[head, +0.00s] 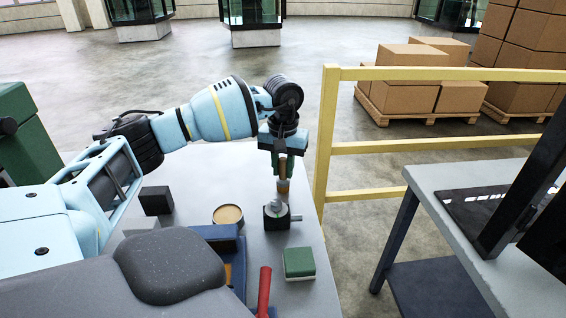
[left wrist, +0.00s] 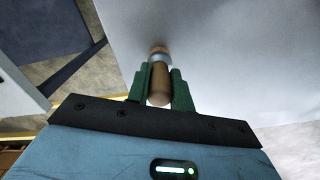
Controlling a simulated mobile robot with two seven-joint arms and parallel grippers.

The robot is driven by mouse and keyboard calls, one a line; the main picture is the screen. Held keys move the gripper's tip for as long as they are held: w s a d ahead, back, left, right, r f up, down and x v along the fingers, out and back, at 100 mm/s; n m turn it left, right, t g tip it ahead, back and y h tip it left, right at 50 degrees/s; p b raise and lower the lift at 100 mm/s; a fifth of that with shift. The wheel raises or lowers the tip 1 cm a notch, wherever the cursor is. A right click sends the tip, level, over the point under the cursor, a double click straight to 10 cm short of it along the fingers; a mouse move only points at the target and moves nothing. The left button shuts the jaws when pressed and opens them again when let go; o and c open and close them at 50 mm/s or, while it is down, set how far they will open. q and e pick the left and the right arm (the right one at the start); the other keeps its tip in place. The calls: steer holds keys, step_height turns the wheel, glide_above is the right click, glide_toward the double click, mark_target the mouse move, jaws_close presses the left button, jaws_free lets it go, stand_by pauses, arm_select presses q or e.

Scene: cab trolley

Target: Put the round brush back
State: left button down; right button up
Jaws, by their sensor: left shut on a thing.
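The round brush (head: 283,186) has a wooden handle and a paler band near its lower end. It hangs about upright from my left gripper (head: 281,160), above the trolley top (head: 255,170). The left gripper has green fingers and is shut on the brush handle. In the left wrist view the brush handle (left wrist: 160,82) lies between the fingers (left wrist: 160,88), with its far end over the pale grey top. Below the brush in the head view stands a dark block with a round metal piece (head: 276,212); I cannot tell whether they touch. My right gripper is not in view.
Left of the brush are an open tin (head: 228,215) and a black block (head: 156,200). Nearer are a blue box (head: 216,233), a green and white block (head: 299,263) and a red handle (head: 264,290). A yellow rail (head: 324,130) and another table (head: 470,185) stand right.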

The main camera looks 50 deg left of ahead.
arm_select(q)
steer(key=c, duration=1.2)
jaws_free()
steer(key=shift+f, duration=0.1)
steer(key=shift+c, duration=0.2)
step_height(320, 180, up, 12)
steer(key=shift+r, duration=0.15)
